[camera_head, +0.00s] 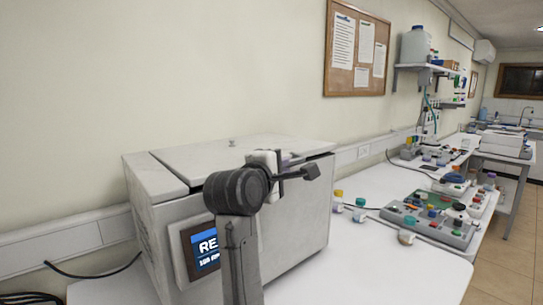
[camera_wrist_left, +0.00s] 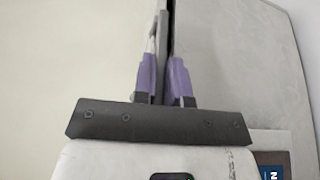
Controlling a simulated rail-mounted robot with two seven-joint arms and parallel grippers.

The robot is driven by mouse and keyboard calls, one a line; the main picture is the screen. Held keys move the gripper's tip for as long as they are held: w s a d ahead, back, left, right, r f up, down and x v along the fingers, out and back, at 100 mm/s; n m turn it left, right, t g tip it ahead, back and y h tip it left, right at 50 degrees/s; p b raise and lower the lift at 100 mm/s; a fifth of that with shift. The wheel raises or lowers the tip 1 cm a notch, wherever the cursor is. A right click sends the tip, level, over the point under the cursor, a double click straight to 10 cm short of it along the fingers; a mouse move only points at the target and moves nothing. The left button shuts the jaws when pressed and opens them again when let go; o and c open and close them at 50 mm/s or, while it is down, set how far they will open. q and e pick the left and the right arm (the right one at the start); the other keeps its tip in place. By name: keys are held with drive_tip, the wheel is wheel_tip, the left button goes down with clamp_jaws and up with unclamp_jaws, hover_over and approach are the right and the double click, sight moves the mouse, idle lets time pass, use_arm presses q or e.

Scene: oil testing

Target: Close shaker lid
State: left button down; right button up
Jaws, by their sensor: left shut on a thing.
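The shaker (camera_head: 285,225) is a large pale grey box on the bench, with a blue-lit screen (camera_head: 205,247) on its front. Its lid (camera_head: 200,153) lies almost flat on top, with a dark gap under its front edge. My left gripper (camera_head: 288,163) is at the lid's front edge, its fingertips largely hidden in the head view. In the left wrist view, the purple-padded fingers (camera_wrist_left: 163,75) are shut on the thin lid edge (camera_wrist_left: 161,45). A dark gap shows beside that edge. My right gripper is not in view.
The bench (camera_head: 420,265) continues to the right of the shaker, with small capped bottles (camera_head: 359,210) and a grey tray of coloured caps (camera_head: 432,222). A wall (camera_head: 100,90) stands close behind the shaker. A black cable lies at the left.

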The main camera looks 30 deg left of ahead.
use_arm(q)
wheel_tip(320, 180, down, 2)
drive_tip(key=shift+w+f, duration=0.1)
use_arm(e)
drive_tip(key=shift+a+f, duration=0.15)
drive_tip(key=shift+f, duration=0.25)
use_arm(q)
drive_tip(key=shift+w+a+f+b, duration=0.1)
drive_tip(key=shift+f+b, duration=0.05)
drive_tip(key=shift+b, duration=0.15)
drive_tip(key=c, duration=1.2)
unclamp_jaws()
